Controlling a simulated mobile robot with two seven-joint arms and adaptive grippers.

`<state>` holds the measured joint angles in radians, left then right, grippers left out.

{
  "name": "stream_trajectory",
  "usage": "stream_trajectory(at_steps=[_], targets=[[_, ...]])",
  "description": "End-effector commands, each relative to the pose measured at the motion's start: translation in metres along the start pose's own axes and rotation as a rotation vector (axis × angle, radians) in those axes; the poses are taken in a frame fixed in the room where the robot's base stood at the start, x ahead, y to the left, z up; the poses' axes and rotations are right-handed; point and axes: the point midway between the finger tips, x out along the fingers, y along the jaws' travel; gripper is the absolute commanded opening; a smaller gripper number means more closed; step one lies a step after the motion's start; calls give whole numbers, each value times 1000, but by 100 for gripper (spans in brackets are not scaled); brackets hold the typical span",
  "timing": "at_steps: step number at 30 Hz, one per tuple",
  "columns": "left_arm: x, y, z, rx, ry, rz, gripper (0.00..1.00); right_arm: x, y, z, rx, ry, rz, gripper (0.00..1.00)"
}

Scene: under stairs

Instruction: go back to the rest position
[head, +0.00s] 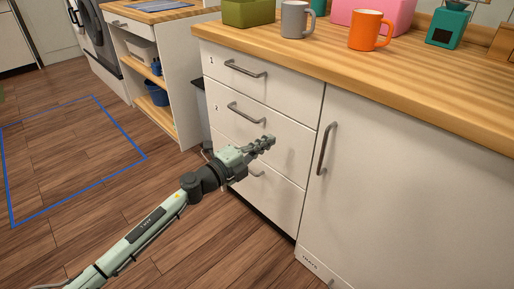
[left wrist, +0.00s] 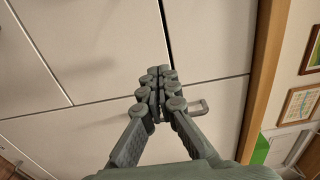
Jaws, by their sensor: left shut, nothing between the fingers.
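My left arm reaches in from the lower left of the head view. Its gripper (head: 267,142) is shut and empty, in front of the white drawer unit (head: 228,92). In the left wrist view the two fingers (left wrist: 160,76) meet at their tips, with nothing between them. White fronts with dark seams lie behind them, and a grey handle (left wrist: 197,107) shows just right of the fingers. In the head view the arm partly hides the lowest drawer handle (head: 256,171). I cannot tell the exact gap between gripper and drawers. My right gripper is not in view.
The wooden counter (head: 400,90) holds a grey mug (head: 294,20), an orange mug (head: 366,32), a green box (head: 247,12) and a teal grinder (head: 447,27). A tall cabinet door (head: 400,180) stands right. Wooden floor (head: 70,140) with a blue outline is open at left.

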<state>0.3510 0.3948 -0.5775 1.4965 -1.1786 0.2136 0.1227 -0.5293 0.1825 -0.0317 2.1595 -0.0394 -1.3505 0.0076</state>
Motion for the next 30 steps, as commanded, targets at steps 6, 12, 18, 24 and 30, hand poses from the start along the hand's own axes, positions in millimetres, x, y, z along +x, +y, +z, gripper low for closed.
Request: stream_trajectory(at_steps=[6,12,18,24,30], targets=[[-26,0,0,0,1,0,0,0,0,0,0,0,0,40],[-33,0,3,-33,-29,-10,0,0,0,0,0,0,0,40],[-88,24,52,-409,-408,-65,0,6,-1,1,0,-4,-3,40],[-202,115,81,-856,-891,37,0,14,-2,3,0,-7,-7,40],[-316,201,39,-1196,-1250,251,0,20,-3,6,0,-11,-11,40]])
